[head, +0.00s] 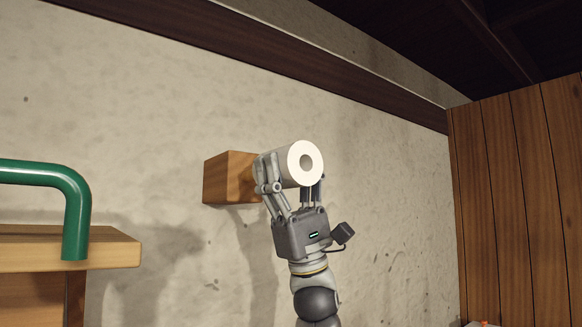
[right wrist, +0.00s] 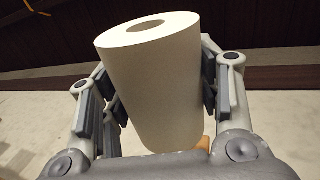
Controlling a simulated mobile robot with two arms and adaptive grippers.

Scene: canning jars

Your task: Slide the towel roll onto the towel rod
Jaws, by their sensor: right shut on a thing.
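The white towel roll (head: 284,163) is in my right gripper (head: 290,176), with the fingers closed on both sides of it. Its round end with the core hole faces toward the head camera, to the right. In the right wrist view the roll (right wrist: 155,85) stands tilted between the finger pads, its open end at the top. A wooden block (head: 228,178) on the wall is just behind the roll's far end. I cannot tell whether they touch. No towel rod shows clearly; the roll hides the block's right side. My left gripper is not in view.
A green bent tube (head: 76,205) stands on a wooden shelf (head: 110,246) at the left. A plank partition (head: 510,190) stands at the right. The plaster wall is bare between the roll and the partition.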

